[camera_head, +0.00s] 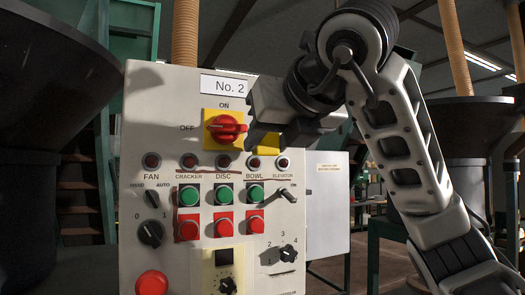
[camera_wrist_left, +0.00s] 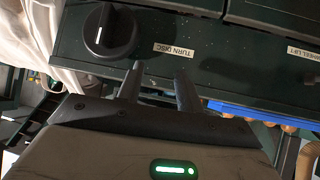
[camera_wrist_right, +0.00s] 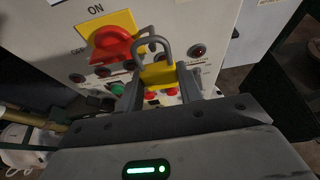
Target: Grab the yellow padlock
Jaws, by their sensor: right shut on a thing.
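The yellow padlock (camera_wrist_right: 157,74) is between the two fingers of my right gripper (camera_wrist_right: 159,86) in the right wrist view. Its grey shackle points up and stands clear of the fingers. In the head view, my right gripper (camera_head: 262,128) is in front of the control panel, just right of the red rotary switch (camera_head: 226,128). A yellow part of the padlock (camera_head: 268,141) shows below it. My left gripper (camera_wrist_left: 158,85) shows only in the left wrist view. Its fingers are apart and empty, below a black knob on a dark panel.
The pale control panel (camera_head: 142,110) has lamps, green and red buttons and several knobs close below my right gripper. A dark hopper (camera_head: 50,130) stands at the left. In the left wrist view, a dark panel (camera_wrist_left: 225,70) labelled TURN DISC is close to the left fingers.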

